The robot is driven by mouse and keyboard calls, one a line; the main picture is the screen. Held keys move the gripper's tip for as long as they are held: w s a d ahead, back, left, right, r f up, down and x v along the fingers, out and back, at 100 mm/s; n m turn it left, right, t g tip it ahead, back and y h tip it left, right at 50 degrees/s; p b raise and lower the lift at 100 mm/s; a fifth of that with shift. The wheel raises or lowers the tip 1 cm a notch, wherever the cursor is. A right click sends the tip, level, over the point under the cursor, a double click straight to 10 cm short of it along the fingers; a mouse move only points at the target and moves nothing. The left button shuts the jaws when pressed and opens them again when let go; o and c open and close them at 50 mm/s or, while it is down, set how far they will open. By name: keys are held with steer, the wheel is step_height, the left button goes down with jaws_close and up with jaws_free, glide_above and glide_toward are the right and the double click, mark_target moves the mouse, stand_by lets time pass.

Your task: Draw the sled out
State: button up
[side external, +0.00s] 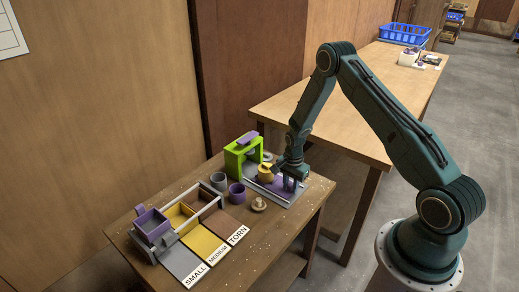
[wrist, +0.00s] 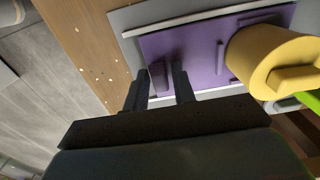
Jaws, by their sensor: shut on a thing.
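The sled is a flat purple plate (wrist: 195,58) lying on a grey base (wrist: 125,20) between pale rails. It also shows in the side view (side external: 270,185), just right of the green press frame (side external: 231,160). A yellow round piece with a raised bar (wrist: 268,62) sits on the sled's end nearest the press; it also shows in the side view (side external: 265,171). My gripper (wrist: 163,82) is at the sled's other end, its two fingers shut on a small upright purple grip. The fingers partly hide this grip.
A grey cup (side external: 218,181), a purple cup (side external: 236,195) and a mushroom (side external: 258,205) stand left of the sled. The table edge (side external: 318,205) is close on the right.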

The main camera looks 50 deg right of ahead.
steer(key=shift+s+f, duration=0.2)
steer(key=shift+s, duration=0.5)
steer(key=shift+s+f, duration=0.15)
steer(key=shift+s, duration=0.5)
steer(key=o, duration=0.8)
steer(key=shift+r, duration=0.1)
steer(key=shift+w+r, duration=0.15)
steer(key=shift+r, duration=1)
steer(key=shift+w+r, duration=0.1)
steer(key=shift+r, duration=1.05)
